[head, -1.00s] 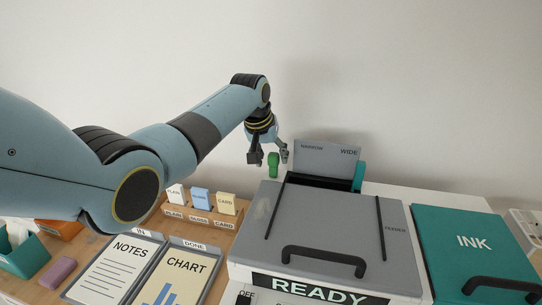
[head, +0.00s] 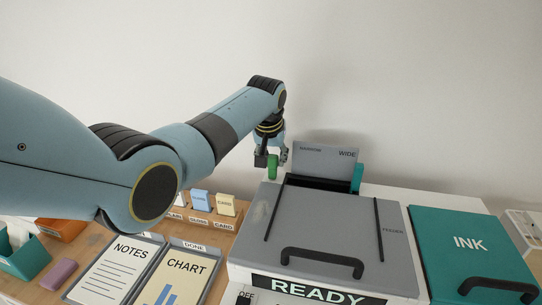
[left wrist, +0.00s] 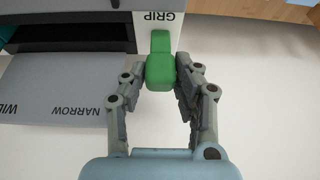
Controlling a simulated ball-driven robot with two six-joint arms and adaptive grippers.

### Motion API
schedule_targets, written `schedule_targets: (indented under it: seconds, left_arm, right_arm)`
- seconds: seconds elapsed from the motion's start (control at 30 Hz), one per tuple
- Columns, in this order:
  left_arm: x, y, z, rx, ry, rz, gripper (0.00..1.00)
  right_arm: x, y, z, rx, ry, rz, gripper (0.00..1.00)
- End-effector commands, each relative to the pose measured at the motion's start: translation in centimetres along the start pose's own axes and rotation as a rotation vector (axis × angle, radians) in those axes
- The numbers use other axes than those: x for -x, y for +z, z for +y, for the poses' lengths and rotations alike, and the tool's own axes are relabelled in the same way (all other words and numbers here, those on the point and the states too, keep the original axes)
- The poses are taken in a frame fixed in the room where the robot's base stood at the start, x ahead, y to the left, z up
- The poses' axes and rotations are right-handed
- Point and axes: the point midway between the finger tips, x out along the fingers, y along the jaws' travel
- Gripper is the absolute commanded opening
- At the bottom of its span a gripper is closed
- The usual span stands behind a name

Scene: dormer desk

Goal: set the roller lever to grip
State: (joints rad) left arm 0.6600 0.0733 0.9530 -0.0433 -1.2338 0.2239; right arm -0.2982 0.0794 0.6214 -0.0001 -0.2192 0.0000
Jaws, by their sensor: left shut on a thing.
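The green roller lever (head: 272,167) sticks up at the back left of the grey printer (head: 330,222). In the left wrist view the lever (left wrist: 161,72) lies between my fingers, its thin end beside the word GRIP (left wrist: 160,17) on the white housing. My left gripper (head: 272,157) is shut on the lever, and its fingertips (left wrist: 162,72) are on both sides of the knob. The lever's lower part is hidden in the head view. My right gripper is not in view.
The grey paper guide marked NARROW and WIDE (head: 327,152) stands just right of the lever. A teal INK cover (head: 470,245) is at the right. A card holder (head: 205,222) and NOTES and CHART trays lie below my left arm. The wall behind is bare.

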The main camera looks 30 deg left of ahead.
Motion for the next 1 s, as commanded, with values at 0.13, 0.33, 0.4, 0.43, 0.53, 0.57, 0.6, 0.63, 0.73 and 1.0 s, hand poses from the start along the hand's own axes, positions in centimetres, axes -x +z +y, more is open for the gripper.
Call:
schedule_targets:
  seconds: [0.13,0.33,0.4,0.43,0.53,0.57,0.6,0.63,0.73,1.0]
  left_arm:
    - [-0.1,0.0,0.0,-0.001,0.001,0.0,0.0]
    - [-0.1,0.0,0.0,-0.001,0.001,0.0,0.47]
    - [0.0,0.0,0.0,-0.001,0.002,0.001,0.52]
    - [0.0,0.0,0.0,0.0,0.002,0.001,0.52]
    - [0.0,0.0,0.0,0.0,0.002,0.001,0.52]
    - [0.0,0.0,0.0,0.0,0.002,0.001,0.52]
    - [0.0,0.0,0.0,0.0,0.002,0.001,0.52]
    - [0.0,0.0,0.0,0.0,0.002,0.002,0.52]
    - [0.5,-0.1,0.0,0.0,0.002,0.003,0.52]
    - [5.2,-0.1,0.1,-0.001,0.003,0.006,0.52]
  right_arm:
    - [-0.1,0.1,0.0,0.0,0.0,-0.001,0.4]
    - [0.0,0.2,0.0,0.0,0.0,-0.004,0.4]
    - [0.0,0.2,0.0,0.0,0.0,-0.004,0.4]
    - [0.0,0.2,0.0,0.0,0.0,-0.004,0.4]
    - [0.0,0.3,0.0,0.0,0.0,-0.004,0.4]
    - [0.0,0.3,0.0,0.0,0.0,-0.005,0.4]
    - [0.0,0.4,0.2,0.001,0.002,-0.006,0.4]
    - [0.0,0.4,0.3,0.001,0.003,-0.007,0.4]
    - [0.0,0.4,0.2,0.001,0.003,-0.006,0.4]
    - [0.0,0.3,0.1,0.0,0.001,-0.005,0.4]
